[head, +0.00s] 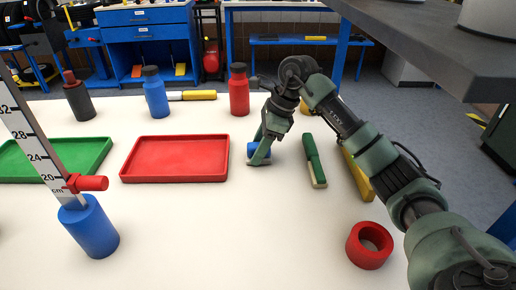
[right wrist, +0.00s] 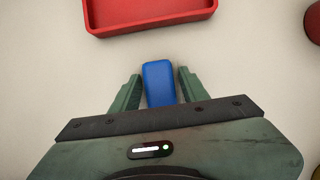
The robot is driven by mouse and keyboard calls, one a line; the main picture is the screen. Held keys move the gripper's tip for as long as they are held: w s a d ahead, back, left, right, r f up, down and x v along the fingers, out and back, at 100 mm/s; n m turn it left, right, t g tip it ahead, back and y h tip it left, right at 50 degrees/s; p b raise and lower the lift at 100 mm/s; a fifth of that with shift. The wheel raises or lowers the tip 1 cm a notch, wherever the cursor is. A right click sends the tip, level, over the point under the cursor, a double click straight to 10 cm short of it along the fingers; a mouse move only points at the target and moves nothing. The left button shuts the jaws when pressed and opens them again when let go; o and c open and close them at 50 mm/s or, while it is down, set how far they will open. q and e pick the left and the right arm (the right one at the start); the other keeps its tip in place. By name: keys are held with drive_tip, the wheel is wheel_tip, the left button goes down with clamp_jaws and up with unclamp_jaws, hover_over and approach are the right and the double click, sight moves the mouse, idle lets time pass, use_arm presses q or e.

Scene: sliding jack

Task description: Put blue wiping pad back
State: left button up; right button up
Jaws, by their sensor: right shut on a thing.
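The blue wiping pad (head: 252,149) is at the white table, just right of the red tray. In the right wrist view the pad (right wrist: 159,82) is a rounded blue block between the two green fingers, below the red tray's edge. My right gripper (head: 261,147) points down and is shut on the pad; its fingers hide part of it in the head view. I cannot tell whether the pad touches the table. My left gripper is not in view.
The red tray (head: 175,178) is empty, with a green tray (head: 98,148) to its left. A green-handled brush (head: 312,155), yellow block (head: 360,178) and red ring (head: 357,252) lie to the right. Bottles (head: 239,92) stand behind. A blue-based ruler (head: 90,228) stands front left.

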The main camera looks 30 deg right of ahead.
drive_tip(key=o, duration=1.2)
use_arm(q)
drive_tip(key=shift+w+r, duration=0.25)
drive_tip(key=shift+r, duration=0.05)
use_arm(e)
drive_tip(key=shift+o, duration=0.5)
drive_tip(key=shift+d+r, duration=0.1)
drive_tip(key=shift+r, duration=0.2)
drive_tip(key=p+v, duration=0.1)
drive_tip(key=v, duration=0.5)
drive_tip(key=shift+r, duration=0.15)
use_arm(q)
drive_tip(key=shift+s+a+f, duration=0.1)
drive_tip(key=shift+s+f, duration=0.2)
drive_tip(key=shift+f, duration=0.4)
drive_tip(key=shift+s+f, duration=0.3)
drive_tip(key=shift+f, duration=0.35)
use_arm(e)
drive_tip(key=shift+s+d+r, duration=0.15)
drive_tip(key=shift+d+r, duration=0.05)
drive_tip(key=shift+r, duration=0.15)
